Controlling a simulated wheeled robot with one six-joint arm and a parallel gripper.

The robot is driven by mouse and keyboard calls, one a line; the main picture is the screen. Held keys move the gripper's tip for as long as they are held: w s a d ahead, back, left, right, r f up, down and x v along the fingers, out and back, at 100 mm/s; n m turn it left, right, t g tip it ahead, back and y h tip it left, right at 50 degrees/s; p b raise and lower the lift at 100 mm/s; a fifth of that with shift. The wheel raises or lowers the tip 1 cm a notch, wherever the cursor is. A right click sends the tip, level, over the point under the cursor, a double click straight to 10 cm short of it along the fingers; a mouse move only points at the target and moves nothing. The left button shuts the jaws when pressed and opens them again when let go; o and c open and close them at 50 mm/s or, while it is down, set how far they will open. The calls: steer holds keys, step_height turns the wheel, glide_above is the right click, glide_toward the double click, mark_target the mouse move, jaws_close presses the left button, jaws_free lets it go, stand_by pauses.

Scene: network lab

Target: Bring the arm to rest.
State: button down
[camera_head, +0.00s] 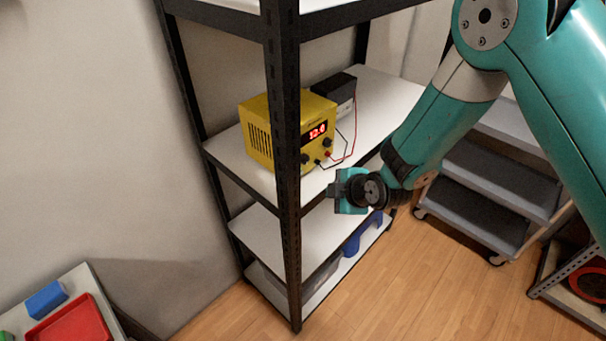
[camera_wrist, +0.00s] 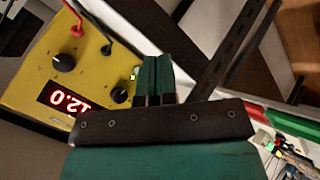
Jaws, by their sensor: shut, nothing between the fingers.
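My teal arm comes in from the upper right in the head view, and its end hangs in front of the shelf rack. My gripper (camera_wrist: 155,80) is shut in the wrist view, its two teal fingers side by side with nothing between them. In the wrist view the fingers lie in front of the right edge of a yellow power supply (camera_wrist: 30,75); I cannot tell if they touch it. The power supply also shows in the head view (camera_head: 262,135), on the rack's middle shelf, its red display reading 12.0. In the head view the fingertips are hard to make out.
The rack's dark front post (camera_head: 283,200) stands just left of my gripper. A black box (camera_head: 336,92) with red and black leads sits behind the power supply. A grey step cart (camera_head: 490,185) stands to the right. A red tray (camera_head: 72,325) lies lower left. The wooden floor in front is clear.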

stand_by(0.3)
steer(key=s+d+r+m+g, duration=0.2)
steer(key=s+r+m, duration=0.15)
steer(key=r, duration=0.65)
steer(key=s+d+r+m+g, duration=0.1)
steer(key=s+d+r+m, duration=0.2)
steer(key=s+r, duration=0.2)
steer(key=s+d+r+m+g+h+b, duration=0.1)
steer(key=s+d+r+m+g, duration=0.1)
steer(key=s+r, duration=0.3)
steer(key=s+d+r+m+g, duration=0.1)
steer(key=s+d+r+m, duration=0.3)
steer(key=s, duration=0.8)
steer(key=shift+d+r+g, duration=0.3)
steer(key=shift+d+r, duration=0.05)
steer(key=shift+r, duration=0.3)
steer(key=shift+m, duration=0.25)
